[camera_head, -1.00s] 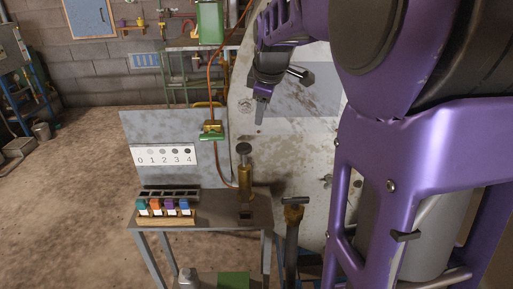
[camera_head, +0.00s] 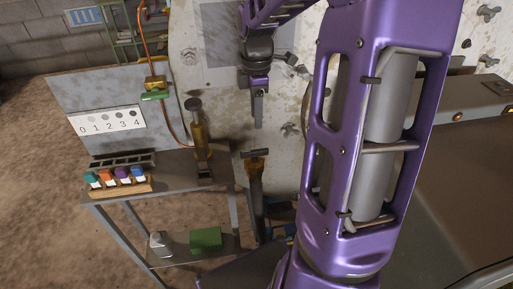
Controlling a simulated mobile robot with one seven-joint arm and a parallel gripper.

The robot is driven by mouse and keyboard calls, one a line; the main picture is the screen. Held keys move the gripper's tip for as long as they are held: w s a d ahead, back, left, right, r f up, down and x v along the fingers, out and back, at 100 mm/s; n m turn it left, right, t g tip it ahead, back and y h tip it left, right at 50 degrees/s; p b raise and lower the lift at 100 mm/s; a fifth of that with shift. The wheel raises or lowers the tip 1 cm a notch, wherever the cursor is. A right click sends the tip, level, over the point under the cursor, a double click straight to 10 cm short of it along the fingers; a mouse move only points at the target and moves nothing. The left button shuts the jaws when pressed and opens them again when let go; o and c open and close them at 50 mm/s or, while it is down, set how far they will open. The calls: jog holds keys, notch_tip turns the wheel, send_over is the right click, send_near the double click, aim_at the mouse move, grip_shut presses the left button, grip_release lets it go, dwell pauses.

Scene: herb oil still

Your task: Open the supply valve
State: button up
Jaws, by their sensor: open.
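No valve in view carries a readable "supply" label. A brass valve with a green lever (camera_head: 155,93) sits on the copper pipe in front of the grey panel; the lever looks roughly crosswise to the pipe. A T-handled fitting (camera_head: 255,155) with a brass collar stands on a dark upright post right of the small table. My gripper (camera_head: 258,112) points down, open and empty, seen nearly edge-on. In the picture it is above the T-handle and right of the green-lever valve, touching neither as far as I can see. The gap between its fingers is hidden.
The small metal table (camera_head: 183,182) holds a brass cylinder (camera_head: 200,140) and a rack of colored-cap bottles (camera_head: 118,182). A 0-to-4 scale card (camera_head: 108,122) is on the panel. A stained pale surface (camera_head: 215,95) lies behind my gripper. My purple arm covers the right middle.

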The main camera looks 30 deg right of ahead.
aim_at(256, 150)
notch_tip(256, 150, down, 12)
jog(key=shift+f+b, duration=0.1)
jog(key=shift+b, duration=1.1)
grip_shut()
